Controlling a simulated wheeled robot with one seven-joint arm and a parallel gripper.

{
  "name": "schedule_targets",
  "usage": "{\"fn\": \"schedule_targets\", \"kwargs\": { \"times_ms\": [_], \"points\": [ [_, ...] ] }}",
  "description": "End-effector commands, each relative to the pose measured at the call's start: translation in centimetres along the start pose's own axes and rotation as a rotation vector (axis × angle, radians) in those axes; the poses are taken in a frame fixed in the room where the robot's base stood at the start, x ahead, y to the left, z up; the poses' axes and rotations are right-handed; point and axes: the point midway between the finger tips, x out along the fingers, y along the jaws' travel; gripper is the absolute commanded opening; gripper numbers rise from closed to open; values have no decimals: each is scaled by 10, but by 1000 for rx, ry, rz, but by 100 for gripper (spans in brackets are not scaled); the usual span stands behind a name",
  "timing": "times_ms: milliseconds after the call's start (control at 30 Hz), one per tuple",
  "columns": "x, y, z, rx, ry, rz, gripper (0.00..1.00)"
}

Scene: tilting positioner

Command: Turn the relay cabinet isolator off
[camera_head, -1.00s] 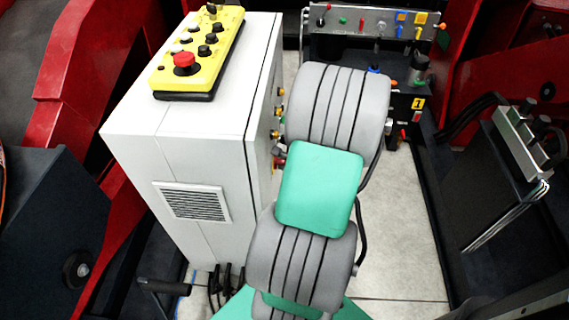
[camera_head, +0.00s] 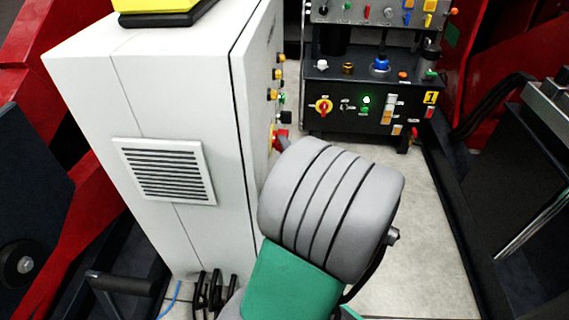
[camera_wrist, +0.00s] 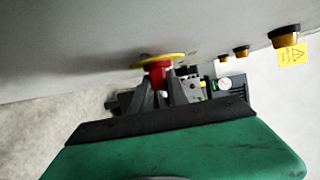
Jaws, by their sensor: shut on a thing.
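The relay cabinet (camera_head: 215,75) is a light grey box at the left in the head view. Its isolator is a red handle on a yellow disc on the cabinet's right-hand face. In the wrist view the isolator (camera_wrist: 158,74) stands out from the grey panel. My gripper (camera_wrist: 161,88) has its two dark fingers on either side of the red handle and is shut on it. In the head view only a sliver of the isolator (camera_head: 272,137) shows, and my arm hides most of the gripper. The handle's exact angle is hard to tell.
Several amber and dark buttons (camera_head: 273,94) line the same cabinet face, with a yellow warning label (camera_wrist: 292,55). A black panel (camera_head: 345,118) behind carries another red-and-yellow rotary switch (camera_head: 321,107). Red machinery (camera_head: 515,45) stands at the right. Pale floor (camera_head: 400,240) lies between.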

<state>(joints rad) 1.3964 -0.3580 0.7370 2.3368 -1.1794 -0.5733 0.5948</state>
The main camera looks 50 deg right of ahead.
Motion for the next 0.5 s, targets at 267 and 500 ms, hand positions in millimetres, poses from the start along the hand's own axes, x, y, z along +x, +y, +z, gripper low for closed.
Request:
{"fn": "schedule_targets", "kwargs": {
  "times_ms": [267,500],
  "points": [
    [0,6,0,-30,-2,-70,0],
    [0,3,1,-34,-3,-82,0]
  ]
}}
